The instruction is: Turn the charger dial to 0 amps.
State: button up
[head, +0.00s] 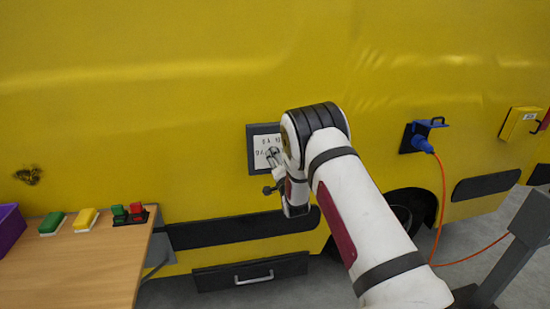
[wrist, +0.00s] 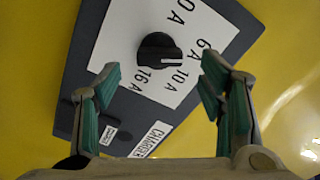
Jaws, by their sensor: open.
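The charger panel (wrist: 85,95) is a dark grey box with a white label plate, mounted on the yellow vehicle side. Its round black dial (wrist: 157,52) has a white mark pointing right in the wrist view, toward the 6 A and 10 A labels; which one exactly I cannot tell. The 0 A label (wrist: 183,12) is above and right of the dial. My gripper (wrist: 160,74) is open, its green-padded fingers spread either side below the dial, without visible contact. In the head view the panel (head: 252,131) is partly hidden by my arm and gripper (head: 271,171).
A wooden table (head: 95,262) at left holds a green block, a yellow block, a red-and-green item and a purple bin. A blue plug (head: 423,144) with an orange cable and a yellow box (head: 522,124) are at right. A drawer (head: 250,272) is below the panel.

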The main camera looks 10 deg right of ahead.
jog(key=shift+w, duration=2.1)
jog(key=c, duration=1.2)
